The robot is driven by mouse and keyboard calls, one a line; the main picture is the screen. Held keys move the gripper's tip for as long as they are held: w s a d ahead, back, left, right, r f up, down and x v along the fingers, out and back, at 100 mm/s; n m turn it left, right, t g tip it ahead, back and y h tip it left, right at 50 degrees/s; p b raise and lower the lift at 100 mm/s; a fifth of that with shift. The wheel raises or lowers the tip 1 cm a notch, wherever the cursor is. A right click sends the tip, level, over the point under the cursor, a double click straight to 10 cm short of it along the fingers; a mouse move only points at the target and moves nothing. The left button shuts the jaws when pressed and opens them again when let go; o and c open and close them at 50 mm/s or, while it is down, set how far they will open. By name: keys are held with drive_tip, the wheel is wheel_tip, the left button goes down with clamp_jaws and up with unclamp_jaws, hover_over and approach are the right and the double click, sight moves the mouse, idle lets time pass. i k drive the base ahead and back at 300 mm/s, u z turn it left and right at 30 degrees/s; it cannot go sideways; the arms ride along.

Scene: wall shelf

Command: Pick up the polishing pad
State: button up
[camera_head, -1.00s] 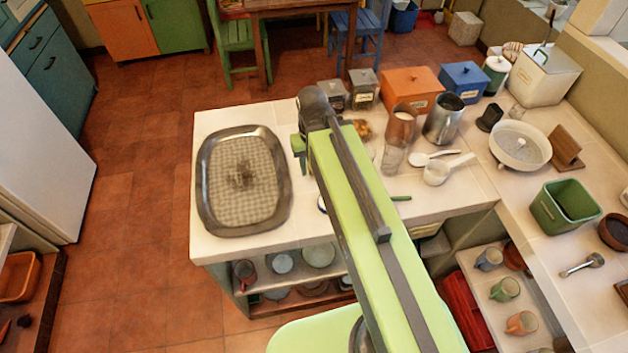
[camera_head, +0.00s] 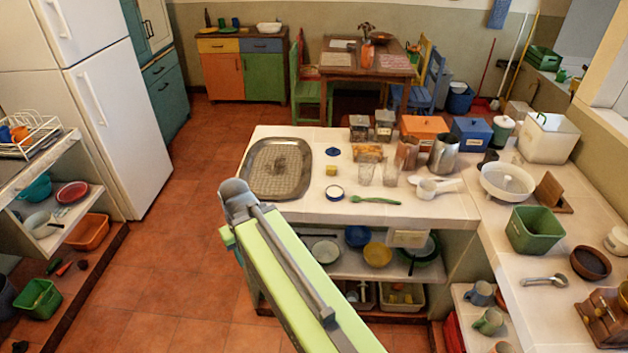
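A small yellow block (camera_head: 331,170), most likely the polishing pad, lies on the white counter just right of the metal tray (camera_head: 249,184). The fingers are hidden or too unclear to tell open from shut.
A green spoon (camera_head: 375,200), glasses (camera_head: 366,173) and metal pitchers (camera_head: 443,153) stand or lie to the right of the block. Shelves with bowls (camera_head: 377,255) are under the counter. The red tiled floor (camera_head: 190,240) is clear on the left.

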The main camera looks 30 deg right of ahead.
sight(331, 170)
drive_tip(key=z, duration=0.05)
drive_tip(key=i, duration=1.05)
drive_tip(key=u, duration=0.4)
